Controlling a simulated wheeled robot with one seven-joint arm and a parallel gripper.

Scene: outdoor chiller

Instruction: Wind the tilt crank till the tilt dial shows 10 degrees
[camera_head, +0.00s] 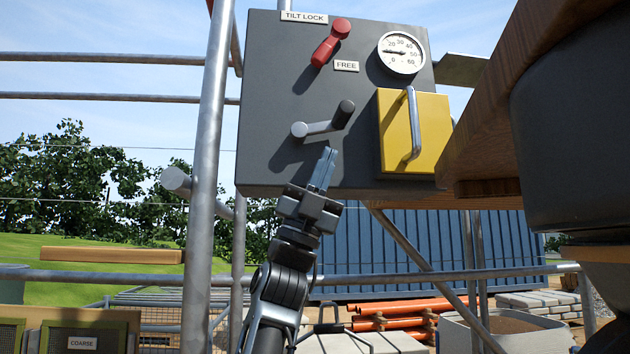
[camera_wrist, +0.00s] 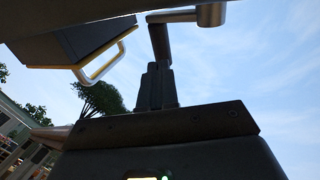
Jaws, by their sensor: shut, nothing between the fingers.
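The tilt crank (camera_head: 318,128) is on the grey panel, a grey arm with a dark handle (camera_head: 342,114) at its right end. My gripper (camera_head: 328,155) is shut and empty just below the handle, its fingers pointing up. In the wrist view the handle (camera_wrist: 161,42) hangs from the crank arm (camera_wrist: 185,16), close to my fingertips (camera_wrist: 157,68); I cannot tell whether they touch. The round tilt dial (camera_head: 401,53) is at the panel's upper right. Its needle points left, below the 20 mark; the exact reading is too small to tell.
A red lever (camera_head: 330,43) sits between the TILT LOCK label (camera_head: 304,17) and the FREE label (camera_head: 346,66). A yellow box (camera_head: 428,130) with a metal handle (camera_head: 411,125) stands out right of the crank. A metal pole (camera_head: 207,170) rises left of the panel.

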